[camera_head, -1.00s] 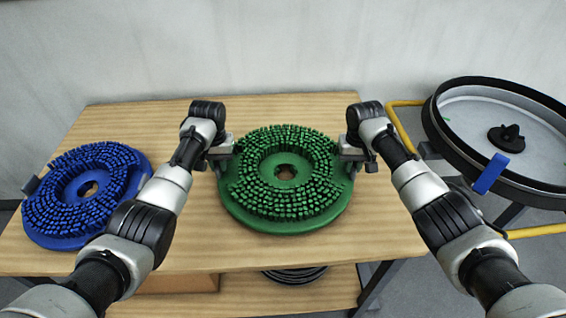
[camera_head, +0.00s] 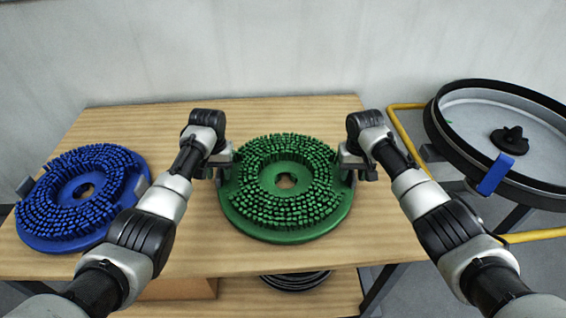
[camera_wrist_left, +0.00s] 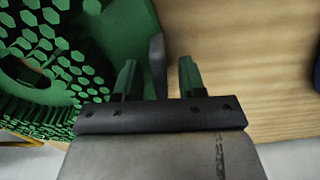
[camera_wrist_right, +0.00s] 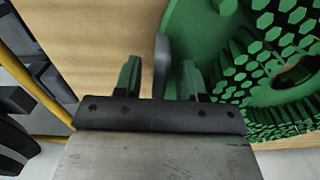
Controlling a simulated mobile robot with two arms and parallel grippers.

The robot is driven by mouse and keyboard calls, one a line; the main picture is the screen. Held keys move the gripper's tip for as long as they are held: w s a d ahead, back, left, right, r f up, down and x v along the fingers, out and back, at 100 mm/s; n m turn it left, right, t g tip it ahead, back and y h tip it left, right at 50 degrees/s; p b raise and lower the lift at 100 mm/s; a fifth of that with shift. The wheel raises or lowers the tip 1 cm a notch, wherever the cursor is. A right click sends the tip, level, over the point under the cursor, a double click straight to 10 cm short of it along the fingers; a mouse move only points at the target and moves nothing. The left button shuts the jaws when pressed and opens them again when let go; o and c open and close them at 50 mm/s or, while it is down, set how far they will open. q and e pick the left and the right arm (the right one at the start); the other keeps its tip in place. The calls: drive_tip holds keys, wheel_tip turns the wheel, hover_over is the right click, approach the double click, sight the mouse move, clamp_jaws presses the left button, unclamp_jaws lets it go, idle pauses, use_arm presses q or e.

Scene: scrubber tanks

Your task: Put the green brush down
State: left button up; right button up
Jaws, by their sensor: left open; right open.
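The green brush (camera_head: 245,215) is a round disc with its bristles up and a hole in the middle. It lies flat on the wooden table, near the middle. My left gripper (camera_head: 224,165) is at its left edge; in the left wrist view the open fingers (camera_wrist_left: 158,80) stand either side of a grey tab (camera_wrist_left: 157,55) on the rim. My right gripper (camera_head: 352,168) is at the right edge; in the right wrist view its open fingers (camera_wrist_right: 160,80) likewise straddle a grey tab (camera_wrist_right: 162,55). Gaps show between the fingers and the tabs.
A blue brush (camera_head: 45,240) lies on the left of the wooden table (camera_head: 195,262). A round black-rimmed tank (camera_head: 437,130) with a blue clip (camera_head: 496,174) stands to the right, beside a yellow rail (camera_head: 403,133). A wall is behind. Bare table lies behind the green brush.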

use_arm(q)
wheel_tip(320, 180, up, 12)
use_arm(e)
wheel_tip(320, 180, up, 12)
idle(0.7)
idle(0.3)
